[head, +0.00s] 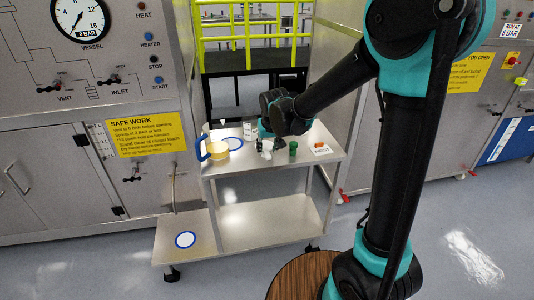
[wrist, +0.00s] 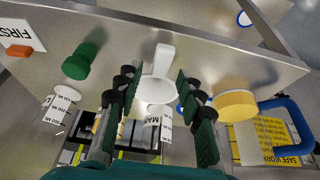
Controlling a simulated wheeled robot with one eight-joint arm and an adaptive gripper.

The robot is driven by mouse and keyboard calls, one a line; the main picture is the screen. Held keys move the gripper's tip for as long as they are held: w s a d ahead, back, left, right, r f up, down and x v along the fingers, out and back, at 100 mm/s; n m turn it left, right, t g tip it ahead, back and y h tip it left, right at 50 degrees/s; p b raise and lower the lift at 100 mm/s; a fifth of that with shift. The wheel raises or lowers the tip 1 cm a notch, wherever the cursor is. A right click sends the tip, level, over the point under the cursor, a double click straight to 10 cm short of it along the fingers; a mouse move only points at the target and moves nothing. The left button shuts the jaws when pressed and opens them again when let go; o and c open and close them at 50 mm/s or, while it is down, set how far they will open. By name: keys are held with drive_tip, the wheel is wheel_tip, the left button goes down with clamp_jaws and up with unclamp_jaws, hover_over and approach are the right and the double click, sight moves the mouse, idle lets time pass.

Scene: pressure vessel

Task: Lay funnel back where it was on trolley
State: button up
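The white funnel (wrist: 160,88) is at the trolley top, with its narrow spout pointing up in the wrist view and its wide bowl nearer my gripper. It shows small and pale in the head view (head: 266,151). My gripper (wrist: 158,92) is open, with one finger on each side of the funnel and narrow gaps seeming to remain. In the head view my gripper (head: 267,143) is low over the middle of the trolley (head: 232,168). Whether the funnel rests on the surface is hard to tell.
Another ringed disc (head: 185,239) lies lower.

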drive_tip(key=a+v, duration=0.1)
drive_tip(key=v, duration=0.7)
drive_tip(key=s+d+f+m, duration=0.1)
drive_tip(key=s+d+f, duration=0.3)
drive_tip(key=s+d, duration=0.2)
drive_tip(key=s+d+f+m, duration=0.1)
drive_tip(key=s+d+f, duration=0.3)
drive_tip(key=s+d, duration=0.3)
drive_tip(key=s+d+f+m+h, duration=0.1)
drive_tip(key=s+d+f, duration=0.3)
drive_tip(key=d, duration=0.7)
drive_tip(key=shift+s+d+f, duration=0.35)
drive_tip(key=shift+s+d, duration=0.05)
drive_tip(key=shift+s, duration=0.75)
